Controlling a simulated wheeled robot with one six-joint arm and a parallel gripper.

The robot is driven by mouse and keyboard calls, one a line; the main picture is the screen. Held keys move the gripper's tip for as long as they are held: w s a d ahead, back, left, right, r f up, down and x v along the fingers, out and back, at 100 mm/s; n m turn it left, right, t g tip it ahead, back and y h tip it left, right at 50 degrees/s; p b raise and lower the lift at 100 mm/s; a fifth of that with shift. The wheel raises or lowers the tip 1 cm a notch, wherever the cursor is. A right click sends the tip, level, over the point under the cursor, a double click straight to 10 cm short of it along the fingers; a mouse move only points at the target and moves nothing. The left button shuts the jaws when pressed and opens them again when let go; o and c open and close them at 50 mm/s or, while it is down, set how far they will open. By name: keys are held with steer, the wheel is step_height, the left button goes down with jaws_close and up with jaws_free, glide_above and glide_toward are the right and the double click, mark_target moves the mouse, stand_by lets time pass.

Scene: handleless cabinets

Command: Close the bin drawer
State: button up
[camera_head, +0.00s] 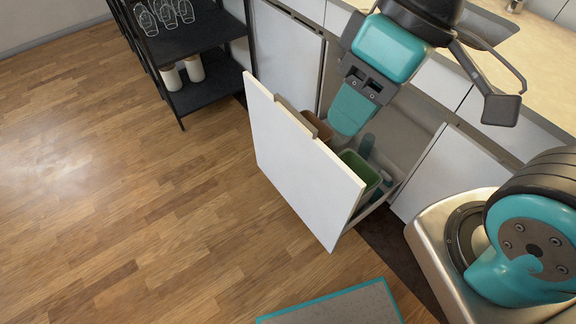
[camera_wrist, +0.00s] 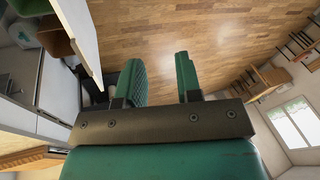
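The bin drawer stands open, pulled out from the counter, with a flat white front (camera_head: 300,165). In the wrist view its white front (camera_wrist: 82,35) is left of my fingers. Inside are a brown bin (camera_head: 318,126) and a green bin (camera_head: 360,170); the green bin also shows in the wrist view (camera_wrist: 30,7). My gripper (camera_head: 348,122) appears over the open drawer in the head view, overlapping its inside; contact cannot be told. In the wrist view my gripper (camera_wrist: 162,78) has its two teal fingers apart, with only floor seen between them.
A black shelf rack (camera_head: 195,85) with glasses and white containers stands left of the cabinets. White cabinet fronts (camera_head: 445,175) flank the drawer under the countertop (camera_head: 535,65). The wooden floor (camera_head: 130,190) in front is clear.

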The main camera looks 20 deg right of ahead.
steer(key=shift+w+f, duration=0.15)
steer(key=c, duration=0.3)
steer(key=w+a+f+t+h+b, duration=0.1)
steer(key=w+f+b, duration=0.3)
steer(key=w, duration=0.3)
steer(key=w+f+m+t+h+b, duration=0.1)
steer(key=w+f+b, duration=0.2)
steer(key=w+f, duration=0.3)
steer(key=w+a+f+m+t+h+b, duration=0.1)
steer(key=w+f+b, duration=0.3)
steer(key=w, duration=0.4)
steer(key=shift+w+a+f+h+b, duration=0.25)
steer(key=shift+a+f+h+b, duration=0.15)
steer(key=shift+f, duration=0.25)
jaws_close()
steer(key=m+t+h+b, duration=0.2)
steer(key=t+h+b, duration=0.15)
steer(key=b, duration=0.55)
glide_toward(276, 111)
steer(key=shift+h, duration=0.35)
steer(key=shift+a+x, duration=0.1)
steer(key=shift+x, duration=1.2)
steer(key=shift+a+x, duration=0.15)
steer(key=shift+x, duration=1.15)
steer(key=shift+f, duration=0.15)
